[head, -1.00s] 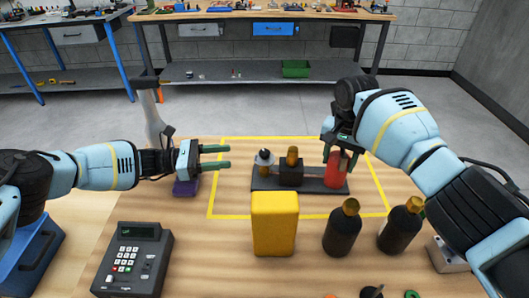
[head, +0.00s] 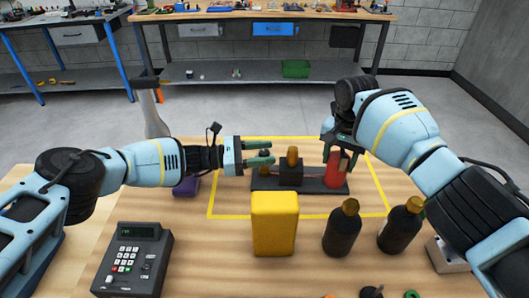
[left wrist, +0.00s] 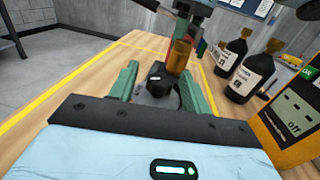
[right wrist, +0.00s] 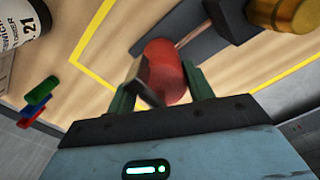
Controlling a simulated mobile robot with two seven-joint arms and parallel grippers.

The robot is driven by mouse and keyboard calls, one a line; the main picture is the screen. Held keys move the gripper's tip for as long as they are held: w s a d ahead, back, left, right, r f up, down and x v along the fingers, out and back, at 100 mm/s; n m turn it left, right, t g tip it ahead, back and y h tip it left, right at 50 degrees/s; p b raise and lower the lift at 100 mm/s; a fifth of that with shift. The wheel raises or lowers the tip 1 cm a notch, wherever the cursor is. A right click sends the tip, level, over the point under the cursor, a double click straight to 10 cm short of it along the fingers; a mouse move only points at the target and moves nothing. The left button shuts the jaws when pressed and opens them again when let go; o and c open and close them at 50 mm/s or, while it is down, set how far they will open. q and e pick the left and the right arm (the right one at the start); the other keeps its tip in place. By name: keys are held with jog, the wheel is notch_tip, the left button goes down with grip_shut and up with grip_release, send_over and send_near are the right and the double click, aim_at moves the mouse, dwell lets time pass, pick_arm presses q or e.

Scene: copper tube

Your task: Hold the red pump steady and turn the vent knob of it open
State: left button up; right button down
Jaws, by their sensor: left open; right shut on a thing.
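The red pump body (head: 334,172) stands at the right end of a dark base plate (head: 310,184) inside the yellow taped outline. My right gripper (head: 337,143) is shut on it from above; the red body also shows between the fingers in the right wrist view (right wrist: 163,70). A brass-topped part (head: 292,158) stands mid-plate. My left gripper (head: 268,152) is open, its fingers level, reaching over the left end of the plate. In the left wrist view, the dark knob (left wrist: 156,78) sits between the open fingers, apparently clear of them. In the head view the fingers mostly hide it.
Two dark bottles (head: 342,230) (head: 400,228) stand front right. A card terminal (head: 133,260) is front left, and a purple object (head: 186,186) lies under my left arm.

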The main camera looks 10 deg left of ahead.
pick_arm(q)
jog(key=shift+d, duration=0.25)
jog(key=c, duration=0.9)
jog(key=shift+c, duration=0.2)
jog(key=shift+a+t, duration=0.1)
jog(key=shift+t, duration=0.2)
jog(key=shift+n+t+y, duration=1.6)
jog(key=shift+n+t, duration=0.7)
jog(key=shift+t, duration=0.5)
